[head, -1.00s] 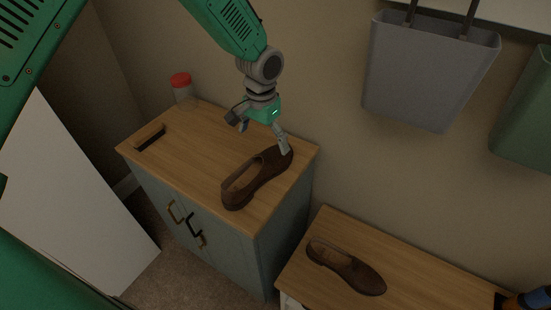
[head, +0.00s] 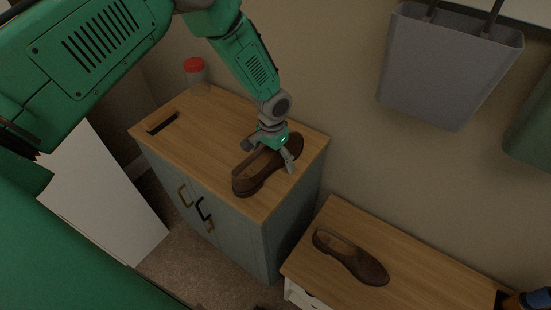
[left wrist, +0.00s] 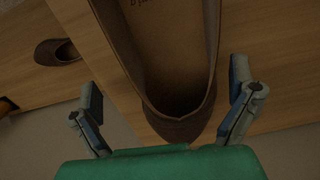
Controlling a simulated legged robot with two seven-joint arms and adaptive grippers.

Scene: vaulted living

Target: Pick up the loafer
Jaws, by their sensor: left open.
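A brown loafer (head: 259,177) lies on the wooden top of the grey cabinet in the head view. My left gripper (head: 269,157) is open over this loafer, with its fingers on either side of it. In the left wrist view, the loafer (left wrist: 180,128) runs between the two open fingers of my left gripper (left wrist: 168,115); I cannot tell whether they touch it. A second brown loafer (head: 361,264) lies on the lower wooden top at the right and also shows in the left wrist view (left wrist: 58,53). My right gripper is not in view.
A red-lidded jar (head: 196,75) stands at the back of the cabinet top (head: 200,135). A small dark-and-wood item (head: 162,122) lies near its left edge. A grey bin (head: 447,70) hangs on the wall at the right. A gap separates the two furniture tops.

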